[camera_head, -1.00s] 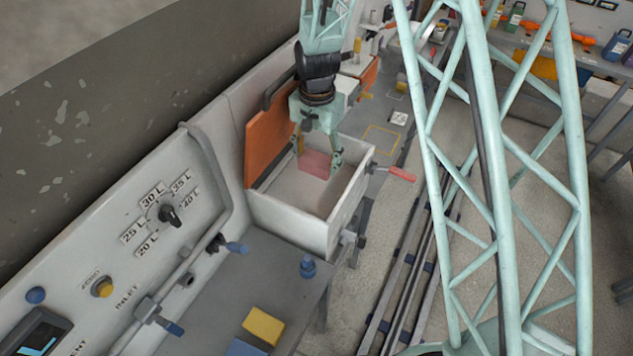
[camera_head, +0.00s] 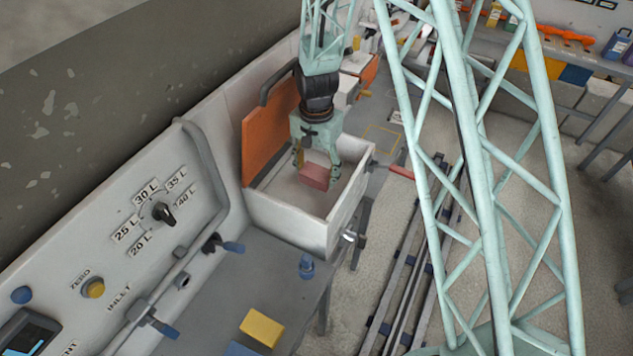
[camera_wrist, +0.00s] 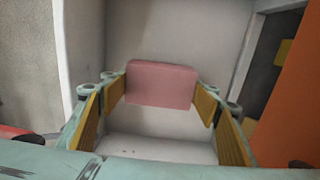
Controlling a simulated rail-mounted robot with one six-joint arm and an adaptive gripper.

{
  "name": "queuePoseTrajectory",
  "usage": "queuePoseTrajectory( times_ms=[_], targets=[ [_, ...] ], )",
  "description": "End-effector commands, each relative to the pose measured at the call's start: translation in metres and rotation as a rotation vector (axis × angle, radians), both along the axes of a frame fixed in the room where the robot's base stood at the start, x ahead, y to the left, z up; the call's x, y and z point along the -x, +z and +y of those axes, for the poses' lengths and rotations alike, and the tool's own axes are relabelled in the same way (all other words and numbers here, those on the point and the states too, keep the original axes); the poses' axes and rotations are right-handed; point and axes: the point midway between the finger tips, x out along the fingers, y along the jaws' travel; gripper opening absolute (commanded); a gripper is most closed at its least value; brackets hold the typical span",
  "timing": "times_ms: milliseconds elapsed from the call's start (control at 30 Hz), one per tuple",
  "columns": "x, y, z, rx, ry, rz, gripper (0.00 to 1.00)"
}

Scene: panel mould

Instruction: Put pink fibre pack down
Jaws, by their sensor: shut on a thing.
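The pink fibre pack (camera_head: 315,177) is a small pink block inside the white open-topped box (camera_head: 290,223). My gripper (camera_head: 316,168) reaches down into the box from above and is shut on the pack. In the wrist view my gripper's yellow-padded fingers (camera_wrist: 160,100) flank the pink pack (camera_wrist: 160,84) at its left and right sides. The pack looks level there, with pale box surfaces around it. Whether its underside touches the box floor is unclear.
An orange flap (camera_head: 268,130) stands up along the box's left side. A red handle (camera_head: 401,172) sticks out at the right. A grey bench in front carries a blue knob (camera_head: 306,266) and a yellow block (camera_head: 261,327). A control panel (camera_head: 110,240) lines the left.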

Motion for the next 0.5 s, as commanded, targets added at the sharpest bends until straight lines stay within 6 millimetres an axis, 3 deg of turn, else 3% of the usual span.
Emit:
queuePoseTrajectory(
  times_ms=[300,500],
  targets=[
    [0.001,-0.035,0.002,0.000,0.003,0.001,0.45],
    [0.001,-0.042,0.002,0.000,0.003,0.000,0.45]
  ],
)
